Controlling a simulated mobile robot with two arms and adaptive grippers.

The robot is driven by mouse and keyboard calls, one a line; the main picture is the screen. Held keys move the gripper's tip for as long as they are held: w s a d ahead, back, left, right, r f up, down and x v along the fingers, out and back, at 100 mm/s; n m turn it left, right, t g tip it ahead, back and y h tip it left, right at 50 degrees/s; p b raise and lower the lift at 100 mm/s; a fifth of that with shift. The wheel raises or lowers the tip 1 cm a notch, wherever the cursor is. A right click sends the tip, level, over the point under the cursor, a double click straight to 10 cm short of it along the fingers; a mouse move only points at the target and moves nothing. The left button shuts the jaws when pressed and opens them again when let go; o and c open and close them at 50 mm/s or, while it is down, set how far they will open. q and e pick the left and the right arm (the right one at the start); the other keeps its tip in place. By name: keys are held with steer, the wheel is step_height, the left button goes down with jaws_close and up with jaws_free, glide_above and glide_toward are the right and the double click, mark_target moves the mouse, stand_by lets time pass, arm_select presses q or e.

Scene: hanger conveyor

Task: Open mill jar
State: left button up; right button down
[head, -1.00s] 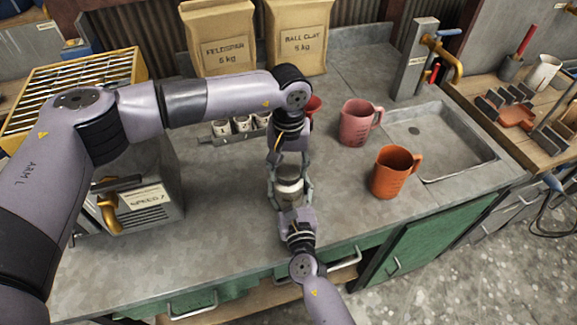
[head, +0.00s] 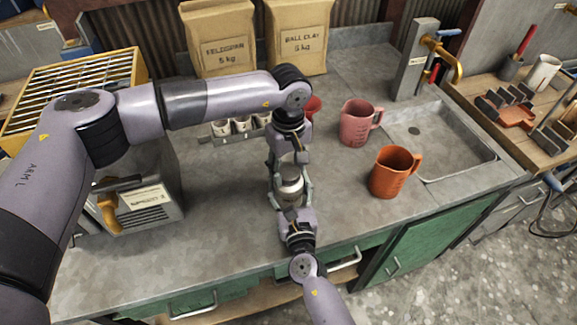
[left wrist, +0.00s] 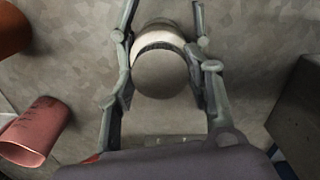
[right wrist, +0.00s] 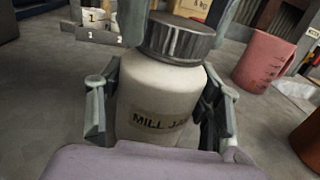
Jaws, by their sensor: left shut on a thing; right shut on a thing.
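The mill jar (right wrist: 160,95) is a cream-white jar with a "MILL JAR" label, upright above the worktop; it also shows in the head view (head: 291,186). Its dark grey ribbed lid (right wrist: 178,40) is on the jar's top; the left wrist view shows it from above (left wrist: 162,75). My left gripper (head: 288,166) comes down from above, shut on the lid, with a finger on each side. My right gripper (head: 291,197) reaches in from the front, shut around the jar body. I cannot tell whether a gap separates lid and jar.
An orange jug (head: 392,175) and a pink jug (head: 356,124) stand to the right, by the sink (head: 440,130). A rack of small cups (head: 240,127) is behind to the left, and a grey machine (head: 150,195) is further left. Paper sacks (head: 300,38) stand behind.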

arm_select(q)
steer(key=o, duration=1.3)
step_height(320, 180, up, 4)
steer(key=shift+r, duration=0.3)
steer(key=shift+c, duration=0.5)
steer(key=shift+r+m, duration=0.5)
steer(key=shift+m, duration=0.4)
step_height(320, 180, up, 2)
steer(key=m, duration=0.4)
steer(key=shift+r+m, duration=0.1)
steer(key=shift+m, duration=0.5)
step_height(320, 180, down, 8)
steer(key=shift+r, duration=0.1)
